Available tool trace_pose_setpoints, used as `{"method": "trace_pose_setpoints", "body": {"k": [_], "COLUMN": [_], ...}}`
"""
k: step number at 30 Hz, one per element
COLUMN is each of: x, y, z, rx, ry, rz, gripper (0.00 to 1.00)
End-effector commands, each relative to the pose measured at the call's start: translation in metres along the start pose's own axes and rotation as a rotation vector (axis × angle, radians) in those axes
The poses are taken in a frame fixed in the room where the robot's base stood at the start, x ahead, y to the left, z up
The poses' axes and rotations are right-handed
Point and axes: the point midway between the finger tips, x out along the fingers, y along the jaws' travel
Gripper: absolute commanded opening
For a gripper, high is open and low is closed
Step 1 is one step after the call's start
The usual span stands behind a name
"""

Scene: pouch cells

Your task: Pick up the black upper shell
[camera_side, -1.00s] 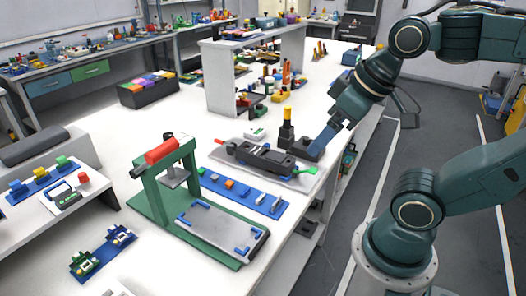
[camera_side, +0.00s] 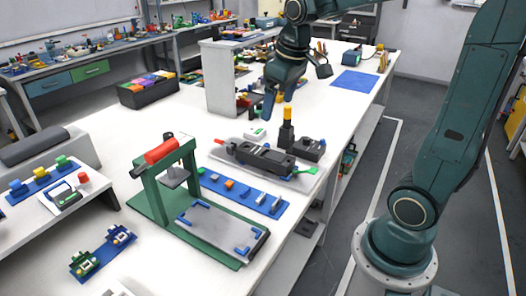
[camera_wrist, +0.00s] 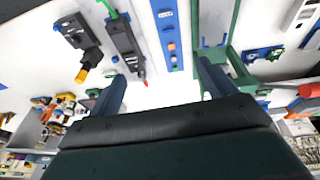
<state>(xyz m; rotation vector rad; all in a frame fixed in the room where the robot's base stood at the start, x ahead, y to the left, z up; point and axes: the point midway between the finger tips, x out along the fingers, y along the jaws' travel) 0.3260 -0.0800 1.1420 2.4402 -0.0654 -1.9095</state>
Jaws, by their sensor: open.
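A long black part (camera_side: 258,156) lies on a grey plate with a green tab, in the middle of the white bench. In the wrist view this long black part (camera_wrist: 122,38) is upper left of centre. A square black block (camera_side: 308,149) sits at its right end. I cannot tell which black piece is the upper shell. My gripper (camera_side: 278,101) is open and empty, above the bench behind the long black part and apart from it. In the wrist view its two blue-grey fingers are spread, with bare white bench between the tips (camera_wrist: 160,78).
A black post with a yellow knob (camera_side: 287,115) stands just behind the black parts. A green press with a red roller (camera_side: 162,151) is at front left, and a blue strip with small parts (camera_side: 240,191) lies before them. A white shelf unit (camera_side: 218,80) stands behind. A blue mat (camera_side: 354,80) lies far right.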

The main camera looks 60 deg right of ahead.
Motion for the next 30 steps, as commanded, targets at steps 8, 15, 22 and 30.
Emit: {"method": "trace_pose_setpoints", "body": {"k": [8, 15, 22, 30], "x": [0.044, 0.090, 0.136, 0.164], "y": [0.043, 0.083, 0.119, 0.139], "z": [-0.036, -0.056, -0.065, -0.066], "rx": [0.002, 0.002, 0.002, 0.000], "ry": [-0.087, -0.156, -0.212, -0.241], "rz": [-0.007, -0.023, -0.045, -0.059], "gripper": [0.84, 0.84, 0.84, 0.84]}}
